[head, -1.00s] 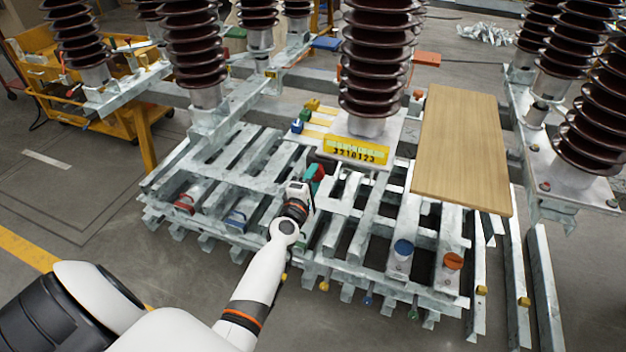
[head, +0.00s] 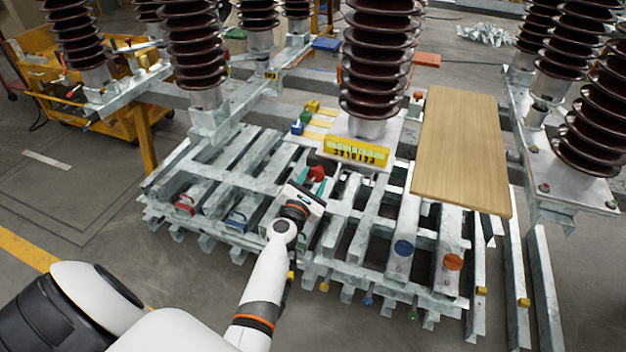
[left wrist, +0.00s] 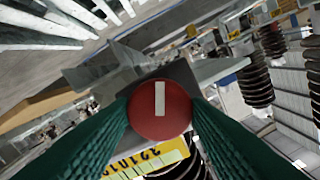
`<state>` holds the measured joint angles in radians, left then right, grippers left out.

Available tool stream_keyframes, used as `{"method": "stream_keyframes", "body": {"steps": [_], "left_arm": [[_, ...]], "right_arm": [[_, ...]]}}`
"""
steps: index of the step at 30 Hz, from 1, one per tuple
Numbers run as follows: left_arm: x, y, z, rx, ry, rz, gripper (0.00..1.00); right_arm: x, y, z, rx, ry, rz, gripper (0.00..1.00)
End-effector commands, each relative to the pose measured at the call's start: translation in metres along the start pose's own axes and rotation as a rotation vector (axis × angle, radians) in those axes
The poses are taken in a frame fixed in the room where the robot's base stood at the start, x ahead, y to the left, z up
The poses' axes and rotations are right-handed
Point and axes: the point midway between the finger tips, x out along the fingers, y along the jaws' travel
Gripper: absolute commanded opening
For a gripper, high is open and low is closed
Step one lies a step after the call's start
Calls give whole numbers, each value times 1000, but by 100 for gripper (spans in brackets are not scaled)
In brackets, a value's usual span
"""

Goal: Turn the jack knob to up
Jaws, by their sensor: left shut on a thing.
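The jack knob is a round red knob (head: 317,172) below the yellow number plate, in the middle of the metal frame. In the left wrist view the red knob (left wrist: 160,122) faces me, with a white bar mark (left wrist: 160,98) upright in the picture. My left gripper (head: 312,180) is at the knob, its green fingers on either side of it. In the left wrist view the fingertips of my left gripper (left wrist: 160,108) close on the knob from left and right. A grey bracket (left wrist: 182,74) shows behind it. My right gripper is not in view.
The yellow number plate (head: 356,152) stands just behind the knob, under a tall brown insulator (head: 375,70). A wooden board (head: 460,145) lies to the right. Blue (head: 403,248) and orange (head: 453,261) round knobs sit on posts at the front right. Metal slats surround my gripper.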

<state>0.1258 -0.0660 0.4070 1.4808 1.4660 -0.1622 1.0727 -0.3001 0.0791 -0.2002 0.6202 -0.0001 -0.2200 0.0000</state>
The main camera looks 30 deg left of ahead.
Motion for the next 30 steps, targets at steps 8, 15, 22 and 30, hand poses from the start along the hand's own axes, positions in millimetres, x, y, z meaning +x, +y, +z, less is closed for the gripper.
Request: {"method": "stream_keyframes", "body": {"steps": [8,15,22,30], "left_arm": [[-1,1,1,-193,-3,1,21],[-1,1,2,-287,-4,2,21],[-1,2,2,-319,-5,1,21],[-1,2,2,-321,-5,2,21]], "right_arm": [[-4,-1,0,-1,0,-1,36],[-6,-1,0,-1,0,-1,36],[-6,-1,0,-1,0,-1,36],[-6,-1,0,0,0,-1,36]]}}
